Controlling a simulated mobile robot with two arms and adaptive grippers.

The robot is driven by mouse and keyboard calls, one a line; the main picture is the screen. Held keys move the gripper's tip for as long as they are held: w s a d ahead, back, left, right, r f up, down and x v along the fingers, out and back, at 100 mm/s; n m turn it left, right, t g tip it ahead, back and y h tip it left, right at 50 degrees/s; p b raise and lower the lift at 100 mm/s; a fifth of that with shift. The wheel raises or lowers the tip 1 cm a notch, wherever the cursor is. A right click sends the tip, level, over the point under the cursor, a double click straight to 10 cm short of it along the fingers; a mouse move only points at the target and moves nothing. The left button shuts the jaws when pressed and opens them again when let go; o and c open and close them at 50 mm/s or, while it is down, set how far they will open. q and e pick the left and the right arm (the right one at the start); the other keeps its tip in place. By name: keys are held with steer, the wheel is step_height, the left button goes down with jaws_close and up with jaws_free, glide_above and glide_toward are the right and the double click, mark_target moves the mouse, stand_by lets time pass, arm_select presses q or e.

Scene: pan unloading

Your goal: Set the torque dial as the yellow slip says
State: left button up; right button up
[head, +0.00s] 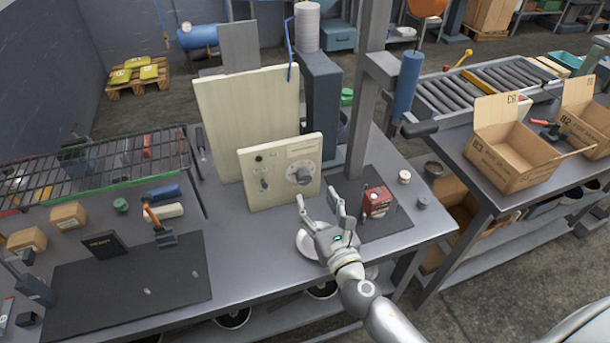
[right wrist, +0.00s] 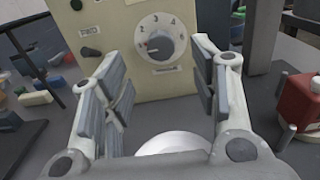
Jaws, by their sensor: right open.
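A cream control panel (head: 262,190) stands upright on the grey workbench. It bears a round white dial plate with a dark grey knob (head: 302,177), a small toggle and a black button. In the right wrist view the knob (right wrist: 157,46) sits among printed numbers, 2, 3 and 4 among them; a small red mark shows at its left side. My right gripper (head: 319,200) is open and empty, in front of and below the dial, apart from it. Its fingers (right wrist: 158,75) spread on both sides of the dial in the wrist view. I cannot make out a yellow slip.
A red box (head: 377,201) on a dark mat stands just right of my right gripper. A white round dish (head: 304,245) lies below the gripper. A wire rack (head: 95,165) and loose tools lie on the left. A grey post (head: 366,100) rises behind.

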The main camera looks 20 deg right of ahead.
mark_target(305, 180)
steer(key=w, duration=0.5)
steer(key=shift+a+p, duration=0.1)
steer(key=shift+p, duration=0.3)
steer(key=w, duration=0.2)
steer(key=shift+w, duration=0.55)
steer(key=shift+f, duration=0.1)
steer(key=shift+c, duration=0.5)
steer(key=c, duration=0.9)
arm_select(q)
steer(key=shift+s+a+r, duration=0.15)
steer(key=shift+s+r, duration=0.15)
steer(key=shift+r, duration=0.35)
